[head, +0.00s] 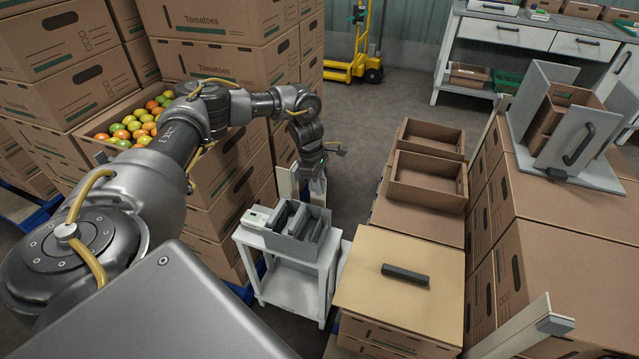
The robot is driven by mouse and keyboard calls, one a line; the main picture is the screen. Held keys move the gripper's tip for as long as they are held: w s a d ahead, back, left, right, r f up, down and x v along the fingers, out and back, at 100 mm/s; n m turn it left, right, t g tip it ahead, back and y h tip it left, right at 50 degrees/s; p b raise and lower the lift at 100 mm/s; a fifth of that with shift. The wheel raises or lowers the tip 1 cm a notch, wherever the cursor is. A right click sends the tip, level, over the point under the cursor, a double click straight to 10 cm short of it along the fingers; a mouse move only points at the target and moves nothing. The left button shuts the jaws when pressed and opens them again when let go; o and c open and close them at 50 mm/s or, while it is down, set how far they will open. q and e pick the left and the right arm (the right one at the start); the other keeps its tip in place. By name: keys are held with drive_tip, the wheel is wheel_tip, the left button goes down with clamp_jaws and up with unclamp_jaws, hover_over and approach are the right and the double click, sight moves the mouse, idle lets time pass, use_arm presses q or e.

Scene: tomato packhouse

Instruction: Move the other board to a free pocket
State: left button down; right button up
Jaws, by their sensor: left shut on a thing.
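A grey rack (312,249) with upright dividers stands on a small white stand. Dark upright boards (288,216) show in its pockets, but at this size I cannot tell clearly which pockets are free. My left gripper (318,187) is over the back right part of the rack and points down. It is shut on a board, of which little shows; I cannot tell whether its lower edge is inside a pocket. My right gripper is not in view.
A small white device (256,217) sits left of the rack. Stacked tomato boxes (222,62) rise behind it, close to my left arm. At right are a cardboard lid (370,300) with a dark bar (405,274), and open brown trays (428,182). Floor shows beyond the gripper.

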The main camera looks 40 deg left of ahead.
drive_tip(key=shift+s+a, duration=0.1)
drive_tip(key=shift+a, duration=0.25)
use_arm(q)
drive_tip(key=c, duration=1.2)
unclamp_jaws()
drive_tip(key=shift+c, duration=0.2)
drive_tip(key=shift+r, duration=0.15)
wheel_tip(320, 180, up, 7)
drive_tip(key=p, duration=0.5)
drive_tip(key=shift+p, duration=0.35)
drive_tip(key=shift+r+p, duration=0.35)
drive_tip(key=shift+r, duration=0.05)
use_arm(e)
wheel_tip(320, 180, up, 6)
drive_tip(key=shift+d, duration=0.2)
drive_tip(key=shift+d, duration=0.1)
